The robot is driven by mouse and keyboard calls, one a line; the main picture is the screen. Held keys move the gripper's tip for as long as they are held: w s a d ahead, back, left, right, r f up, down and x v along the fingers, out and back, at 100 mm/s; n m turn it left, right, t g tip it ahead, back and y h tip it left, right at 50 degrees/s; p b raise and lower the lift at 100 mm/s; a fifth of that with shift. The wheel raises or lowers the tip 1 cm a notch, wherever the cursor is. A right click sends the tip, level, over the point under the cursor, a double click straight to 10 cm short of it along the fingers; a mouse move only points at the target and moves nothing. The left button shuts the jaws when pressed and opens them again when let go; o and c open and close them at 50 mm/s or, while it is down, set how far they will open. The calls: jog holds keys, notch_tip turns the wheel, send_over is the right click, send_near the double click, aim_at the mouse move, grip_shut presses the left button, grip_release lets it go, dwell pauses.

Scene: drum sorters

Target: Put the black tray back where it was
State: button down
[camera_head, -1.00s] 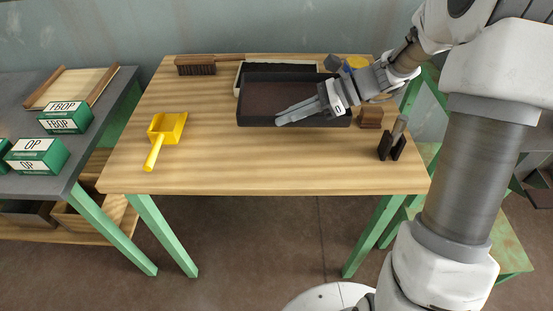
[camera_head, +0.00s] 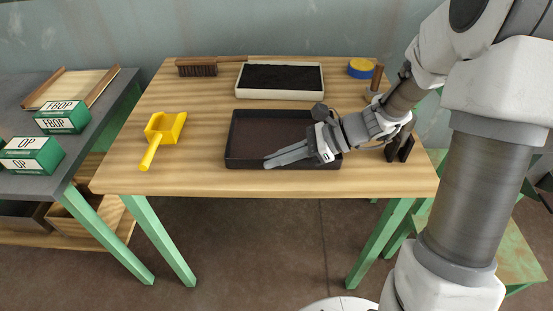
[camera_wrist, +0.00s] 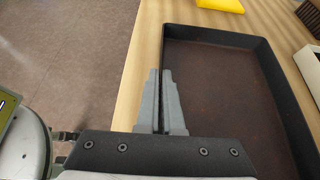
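The black tray (camera_head: 250,114) is a shallow rectangular box with a brown inside, near the table's front edge in the head view. It looks empty and level; I cannot tell whether it touches the tabletop. My gripper (camera_head: 267,162) reaches in from the right, with its fingers along the tray's front wall. In the wrist view my gripper (camera_wrist: 160,74) has its fingers close together, one on each side of the tray's wall, and the tray (camera_wrist: 272,75) extends to the right. The part of the wall between the fingers is hidden.
A white-rimmed tray of dark material (camera_head: 280,96) lies behind the black tray. A brush (camera_head: 197,68) and a blue-yellow roll (camera_head: 361,68) are at the back. A yellow dustpan (camera_head: 165,128) lies left. A dark holder (camera_head: 401,150) stands right, partly behind my arm. Bare wood lies between dustpan and tray.

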jog(key=shift+f, duration=0.1)
jog(key=c, duration=1.1)
grip_release()
